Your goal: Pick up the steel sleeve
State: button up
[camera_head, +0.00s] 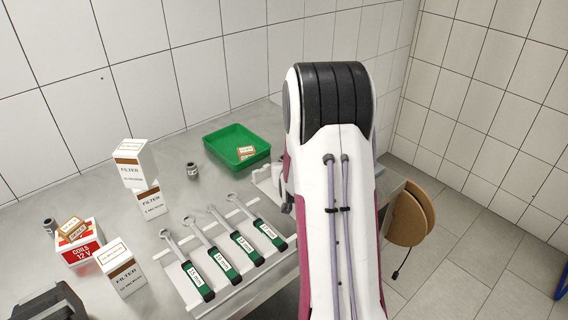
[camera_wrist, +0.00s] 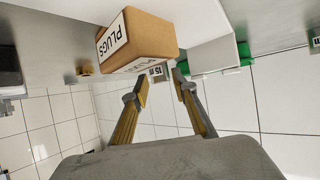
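Two small grey metal cylindrical parts show in the head view. One grey part (camera_head: 192,170) stands on the bench left of the green tray. The other grey part (camera_head: 49,226) is at the left, behind the red and white box. I cannot tell for sure which is the steel sleeve. My gripper (camera_wrist: 160,88) is open in the wrist view, with nothing between its yellow and dark fingers. In the head view it is hidden behind my arm. No sleeve can be made out clearly in the wrist view.
A green tray (camera_head: 236,142) holds a small box. White filter boxes (camera_head: 133,165) are stacked at left; a red and white coil box (camera_head: 79,241) is nearby. Several green-handled wrenches (camera_head: 221,257) lie on a rack. A brown PLUGS box (camera_wrist: 150,36) is close by in the wrist view.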

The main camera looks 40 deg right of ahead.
jog(key=shift+x, duration=2.5)
jog(key=shift+d, duration=0.1)
grip_shut()
